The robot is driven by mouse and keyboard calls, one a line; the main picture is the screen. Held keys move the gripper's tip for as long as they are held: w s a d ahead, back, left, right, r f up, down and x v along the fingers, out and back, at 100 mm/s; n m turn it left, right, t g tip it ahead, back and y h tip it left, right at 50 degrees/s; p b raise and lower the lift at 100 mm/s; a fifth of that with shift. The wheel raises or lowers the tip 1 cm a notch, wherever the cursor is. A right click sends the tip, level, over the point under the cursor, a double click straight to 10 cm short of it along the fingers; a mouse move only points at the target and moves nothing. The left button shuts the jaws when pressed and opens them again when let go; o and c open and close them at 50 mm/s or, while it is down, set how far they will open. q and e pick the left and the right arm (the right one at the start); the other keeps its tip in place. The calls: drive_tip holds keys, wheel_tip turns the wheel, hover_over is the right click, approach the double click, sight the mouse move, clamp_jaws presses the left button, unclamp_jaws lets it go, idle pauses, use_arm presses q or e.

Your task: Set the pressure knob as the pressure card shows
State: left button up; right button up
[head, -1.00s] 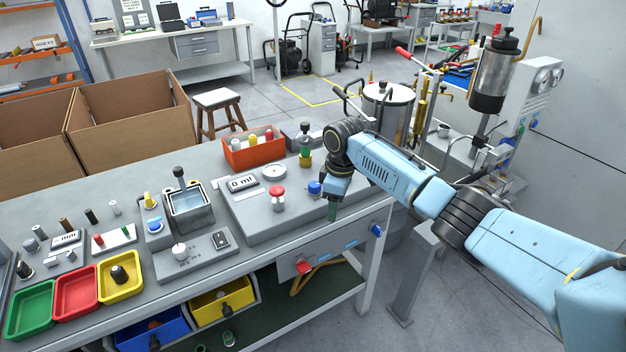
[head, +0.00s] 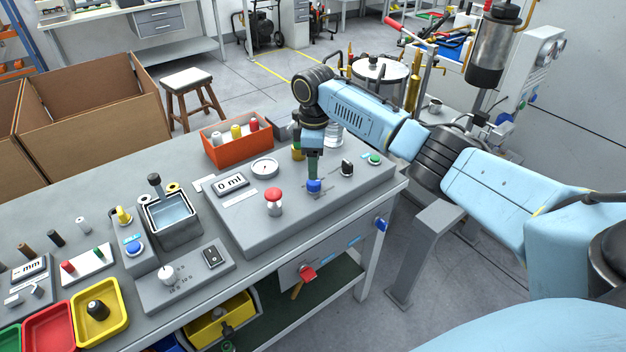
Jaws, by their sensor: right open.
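My right gripper (head: 314,172) points straight down just above the blue knob (head: 314,187) on the grey raised panel (head: 300,218). It is open; I cannot tell whether its fingertips touch the knob. To the right on the same panel is a black knob (head: 347,169), upright on a pale base. I cannot tell by sight which knob is the pressure knob. A white knob (head: 168,273) with printed marks stands on a low box at the left. No card with a readable pressure setting shows. My left gripper is not in view.
A red mushroom button (head: 274,197), a round gauge (head: 265,167), a 0 ml display (head: 232,183) and a green button (head: 375,159) share the panel. An orange bin (head: 228,149) stands behind. A water tank (head: 172,225) stands left. The bench's right end is clear.

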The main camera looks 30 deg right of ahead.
sight(314, 185)
wheel_tip(314, 185, down, 6)
drive_tip(key=shift+r+b, duration=0.2)
drive_tip(key=shift+b, duration=0.2)
drive_tip(key=shift+w+f, duration=0.1)
drive_tip(key=shift+f, duration=0.25)
drive_tip(key=shift+c, duration=0.3)
drive_tip(key=c, duration=0.9)
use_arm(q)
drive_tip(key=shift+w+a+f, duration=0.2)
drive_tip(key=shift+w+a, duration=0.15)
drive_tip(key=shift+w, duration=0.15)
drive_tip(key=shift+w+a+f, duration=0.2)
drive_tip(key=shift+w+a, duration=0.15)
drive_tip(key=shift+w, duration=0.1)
use_arm(e)
drive_tip(key=shift+c, duration=0.2)
